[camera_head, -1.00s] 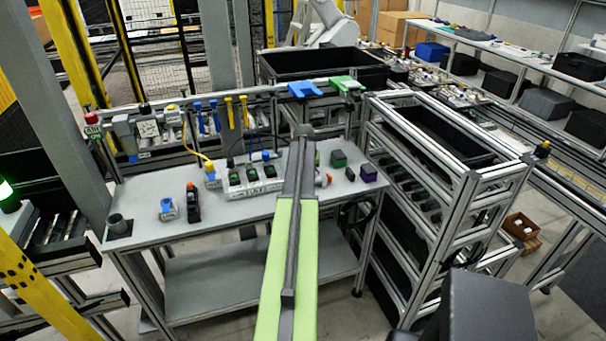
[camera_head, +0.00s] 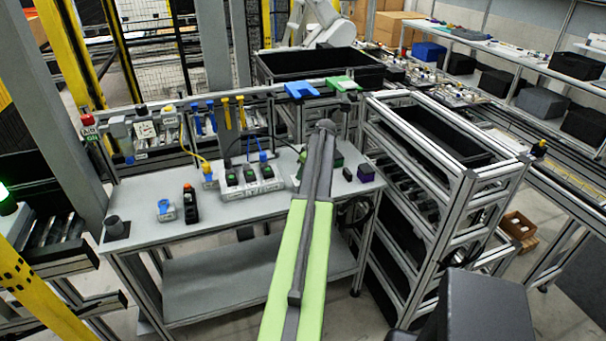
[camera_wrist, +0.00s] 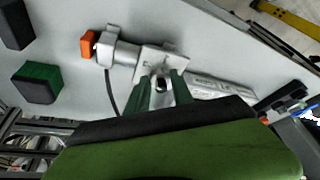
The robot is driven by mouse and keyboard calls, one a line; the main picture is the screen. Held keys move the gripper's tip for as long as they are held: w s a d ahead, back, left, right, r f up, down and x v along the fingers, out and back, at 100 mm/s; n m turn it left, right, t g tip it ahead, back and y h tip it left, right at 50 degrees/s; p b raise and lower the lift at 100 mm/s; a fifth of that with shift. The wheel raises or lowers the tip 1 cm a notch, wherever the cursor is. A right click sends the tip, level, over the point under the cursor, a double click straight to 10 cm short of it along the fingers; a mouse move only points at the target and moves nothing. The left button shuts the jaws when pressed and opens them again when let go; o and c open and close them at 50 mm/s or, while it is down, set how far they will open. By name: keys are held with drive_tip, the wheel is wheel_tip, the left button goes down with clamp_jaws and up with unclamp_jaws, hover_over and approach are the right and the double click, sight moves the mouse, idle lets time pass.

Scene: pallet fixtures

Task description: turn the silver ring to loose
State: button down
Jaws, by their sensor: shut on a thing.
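In the wrist view my gripper (camera_wrist: 160,80) has its two green fingers on either side of a small silver part with a dark centre, which seems to be the silver ring (camera_wrist: 160,85). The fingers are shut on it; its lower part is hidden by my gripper. It sits against a pale metal block (camera_wrist: 165,55) of a fixture. To the left the fixture has a grey cylinder with a collar (camera_wrist: 108,48) and an orange end (camera_wrist: 88,44). Any loose or tight marking is not readable. In the head view my arm hides the ring and the fingertips.
A purple block (camera_head: 365,173) and a switch box (camera_head: 250,181) stand on the grey table (camera_head: 150,230). A metal rack (camera_head: 450,190) stands close on the right.

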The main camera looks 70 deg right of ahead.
drive_tip(key=shift+s+d+n+y, duration=0.15)
drive_tip(key=shift+n+y, duration=0.25)
drive_tip(key=shift+n, duration=0.6)
drive_tip(key=c, duration=1.1)
unclamp_jaws()
drive_tip(key=d+p+v, duration=0.1)
drive_tip(key=p+v, duration=1.5)
drive_tip(key=v, duration=0.1)
drive_tip(key=shift+a+r, duration=0.2)
drive_tip(key=shift+a, duration=0.2)
